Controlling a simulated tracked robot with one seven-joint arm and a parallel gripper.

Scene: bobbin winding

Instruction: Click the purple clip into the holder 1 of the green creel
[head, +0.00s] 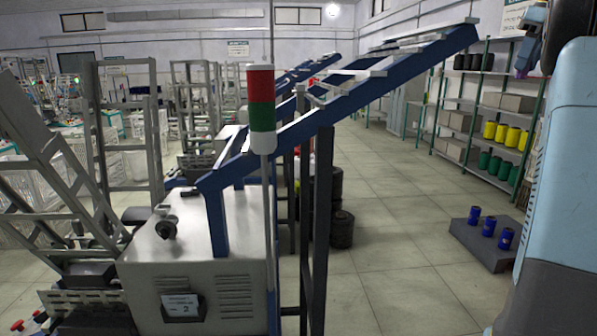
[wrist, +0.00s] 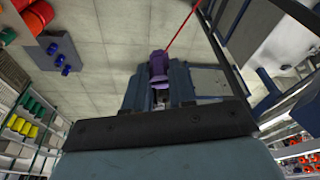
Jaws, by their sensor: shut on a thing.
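The purple clip (wrist: 158,67) is between the fingers of my gripper (wrist: 160,85) in the wrist view, and the gripper is shut on it. A thin red thread (wrist: 182,32) runs from the clip up and to the right, out of the picture. In the head view a small purple patch, likely the clip (head: 524,66), shows at the upper right beside my light blue arm. I cannot make out the green creel or its holder 1 in either view.
A machine (head: 195,255) labelled 2, with a blue sloping frame (head: 345,100) and a red-green signal lamp (head: 261,105), stands at centre left. A grey slab (head: 470,243) carries blue spools at the right. Green-posted shelves (head: 487,93) stand behind.

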